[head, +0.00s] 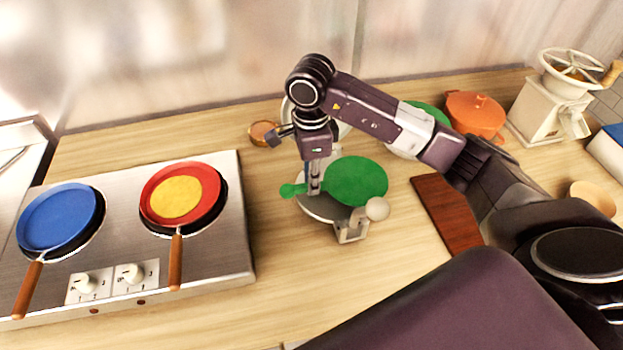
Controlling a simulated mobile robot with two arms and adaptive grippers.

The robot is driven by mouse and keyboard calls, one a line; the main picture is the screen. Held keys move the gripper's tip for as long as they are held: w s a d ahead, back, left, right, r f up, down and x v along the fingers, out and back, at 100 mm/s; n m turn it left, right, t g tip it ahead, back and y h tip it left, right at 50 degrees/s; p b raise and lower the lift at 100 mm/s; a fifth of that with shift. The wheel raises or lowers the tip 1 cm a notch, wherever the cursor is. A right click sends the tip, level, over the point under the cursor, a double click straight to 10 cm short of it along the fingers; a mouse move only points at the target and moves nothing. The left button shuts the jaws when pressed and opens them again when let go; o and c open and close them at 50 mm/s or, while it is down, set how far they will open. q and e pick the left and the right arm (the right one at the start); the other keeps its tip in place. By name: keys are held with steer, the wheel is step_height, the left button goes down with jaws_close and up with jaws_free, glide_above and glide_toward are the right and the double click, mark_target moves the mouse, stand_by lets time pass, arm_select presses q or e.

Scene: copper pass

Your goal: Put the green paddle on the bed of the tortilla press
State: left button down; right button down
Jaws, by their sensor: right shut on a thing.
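The green paddle (357,181) is a flat round disc with a short handle to its left. My right gripper (314,190) points down and is shut on the paddle near the handle. The paddle is over the tortilla press and overlaps it in the head view; I cannot tell whether it touches the press. The tortilla press (327,211) is grey metal with a pale round knob (377,209) at its front right. The disc and gripper hide much of its bed. My left gripper is out of view.
At left is a steel cooktop (130,230) with a blue pan (60,218) and a red pan (160,205) holding a yellow disc. A dark red board (446,215), orange pot (476,112) and white grinder (550,108) stand at right. The counter in front of the press is clear.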

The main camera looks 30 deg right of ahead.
steer(key=shift+f, duration=0.45)
steer(key=shift+f, duration=0.1)
steer(key=shift+f, duration=0.15)
steer(key=c, duration=1.8)
jaws_free()
